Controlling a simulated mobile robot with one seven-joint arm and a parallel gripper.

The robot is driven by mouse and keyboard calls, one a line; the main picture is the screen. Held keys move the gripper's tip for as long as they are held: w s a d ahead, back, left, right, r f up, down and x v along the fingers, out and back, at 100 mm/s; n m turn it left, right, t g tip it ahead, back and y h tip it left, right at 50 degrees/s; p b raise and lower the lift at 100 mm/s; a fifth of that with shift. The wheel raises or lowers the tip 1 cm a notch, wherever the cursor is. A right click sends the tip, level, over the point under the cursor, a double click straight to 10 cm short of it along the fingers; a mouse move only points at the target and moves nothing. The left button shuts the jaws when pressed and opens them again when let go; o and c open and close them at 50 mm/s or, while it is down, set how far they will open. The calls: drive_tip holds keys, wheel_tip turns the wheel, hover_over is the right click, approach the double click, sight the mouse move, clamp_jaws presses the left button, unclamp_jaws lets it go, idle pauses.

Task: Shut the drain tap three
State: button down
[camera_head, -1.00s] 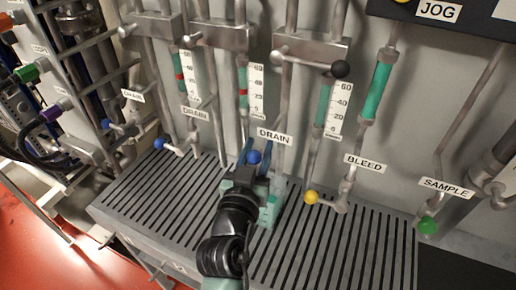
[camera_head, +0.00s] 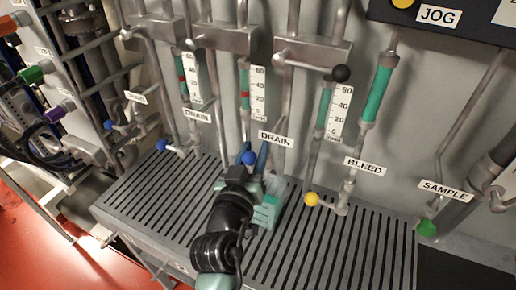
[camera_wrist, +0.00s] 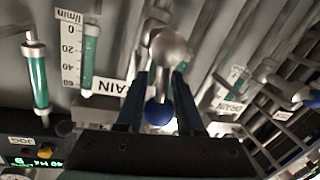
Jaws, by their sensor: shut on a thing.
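The drain tap under the rightmost DRAIN label has a blue ball knob (camera_head: 249,158). In the wrist view the blue ball (camera_wrist: 159,112) sits between my two dark blue fingers, with the tap's metal body (camera_wrist: 170,50) beyond it. My gripper (camera_head: 256,153) is shut on this tap's handle, above the slotted grating. The fingers and arm hide part of the handle, so its exact angle is hard to tell. Two more blue-knobbed drain taps stand to the left, one at the middle label (camera_head: 162,145) and one at the far left (camera_head: 108,125).
A yellow-knobbed bleed tap (camera_head: 312,199) stands close to the right of my gripper. A green-knobbed sample tap (camera_head: 427,228) is farther right. Vertical pipes and sight tubes rise behind. The slotted grating (camera_head: 330,250) is clear at the front right.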

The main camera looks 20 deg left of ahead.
drive_tip(key=a+n, duration=0.1)
drive_tip(key=n, duration=0.1)
drive_tip(key=f+n+p, duration=0.1)
drive_tip(key=n, duration=0.1)
drive_tip(key=shift+a+g+h, duration=0.35)
drive_tip(key=shift+g+h, duration=0.05)
drive_tip(key=shift+a+f+n+g+h+p, duration=0.2)
drive_tip(key=shift+f+n+h, duration=0.4)
drive_tip(key=shift+n, duration=0.9)
drive_tip(key=shift+a+f+n+h+p, duration=0.15)
drive_tip(key=shift+a+f+n+h, duration=0.15)
drive_tip(key=shift+f+n, duration=0.9)
drive_tip(key=shift+a+f+n+g+h+p, duration=0.15)
drive_tip(key=shift+a+f+n+h, duration=0.2)
drive_tip(key=shift+n, duration=1.45)
drive_tip(key=shift+d, duration=0.15)
drive_tip(key=c, duration=0.9)
unclamp_jaws()
drive_tip(key=shift+f, duration=0.1)
drive_tip(key=b+v, duration=0.1)
drive_tip(key=v, duration=1.2)
drive_tip(key=shift+b, duration=0.35)
